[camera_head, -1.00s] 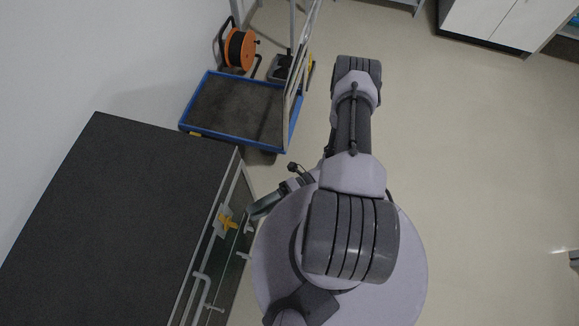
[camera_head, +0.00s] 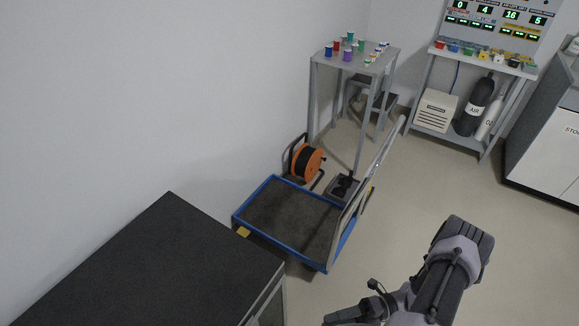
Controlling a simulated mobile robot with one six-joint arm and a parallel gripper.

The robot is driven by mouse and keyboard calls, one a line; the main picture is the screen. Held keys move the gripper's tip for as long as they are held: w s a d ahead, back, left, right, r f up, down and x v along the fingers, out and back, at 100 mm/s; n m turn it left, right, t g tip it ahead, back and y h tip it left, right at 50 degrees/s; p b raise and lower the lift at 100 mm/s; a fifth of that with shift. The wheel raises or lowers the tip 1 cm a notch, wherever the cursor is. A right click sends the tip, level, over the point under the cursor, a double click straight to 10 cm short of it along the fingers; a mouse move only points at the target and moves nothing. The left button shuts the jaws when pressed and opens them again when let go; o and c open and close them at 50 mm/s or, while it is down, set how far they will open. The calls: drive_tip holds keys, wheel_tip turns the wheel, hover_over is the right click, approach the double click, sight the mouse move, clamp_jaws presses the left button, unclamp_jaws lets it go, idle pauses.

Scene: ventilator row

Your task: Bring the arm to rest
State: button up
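My arm (camera_head: 440,280) shows at the bottom right of the head view, its grey elbow joint raised and its links running down out of the picture. The dark end that looks like my gripper (camera_head: 345,315) shows only in part at the bottom edge, left of the arm link. Its fingertips are not clear, and I cannot tell whether it is open, shut or holding anything. My base and shoulder are out of the picture.
A black-topped counter (camera_head: 150,265) fills the lower left. A blue-rimmed trolley (camera_head: 290,254) stands beyond it, with an orange cable reel (camera_head: 309,163) behind. A small table (camera_head: 335,60) holds several coloured cups. Bare floor (camera_head: 430,185) lies right of the trolley.

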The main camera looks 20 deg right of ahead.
drive_tip(key=w+r+n+g+h, duration=0.3)
drive_tip(key=w+r+n+h, duration=0.2)
drive_tip(key=r+n, duration=0.55)
drive_tip(key=w+r+n+g+h, duration=0.2)
drive_tip(key=w+r+n+h, duration=0.4)
drive_tip(key=r, duration=0.7)
drive_tip(key=s+a+r+n+t+h, duration=0.2)
drive_tip(key=s+a+r+n+t, duration=0.1)
drive_tip(key=a+r+n, duration=0.3)
drive_tip(key=s+a+r+n+t+h, duration=0.2)
drive_tip(key=s+a+r+n+t, duration=0.2)
drive_tip(key=r+n, duration=0.7)
drive_tip(key=shift+s+a+r+t+h, duration=0.25)
drive_tip(key=shift+a+r+t+h, duration=0.25)
drive_tip(key=shift+a, duration=0.55)
drive_tip(key=shift+r, duration=0.1)
